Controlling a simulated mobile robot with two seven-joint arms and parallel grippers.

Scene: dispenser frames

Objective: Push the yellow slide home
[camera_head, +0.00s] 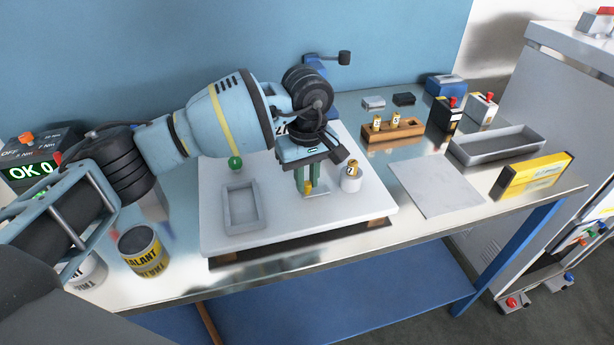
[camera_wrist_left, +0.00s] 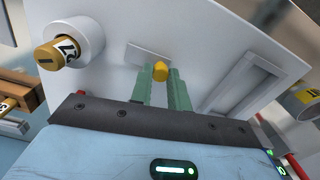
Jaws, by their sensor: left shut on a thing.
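The yellow slide shows as a small rounded yellow end (camera_head: 308,187) low between my left gripper's green fingers, over a white board (camera_head: 285,228). In the left wrist view the yellow end (camera_wrist_left: 160,71) sits between the fingertips. A flat grey plate (camera_wrist_left: 147,54) on the board lies just beyond it. My left gripper (camera_head: 307,182) points down and is shut on the yellow slide. The fingers hide the slide's lower part, so I cannot tell how far in it sits. My right gripper is in no view.
A white cup (camera_head: 351,184) with a numbered brass cylinder (camera_head: 353,167) stands close right of the gripper. A grey tray (camera_head: 241,208) and green ball (camera_head: 235,162) are left. A wooden rack (camera_head: 392,134) stands behind right. A sealant can (camera_head: 142,248) stands left of the board.

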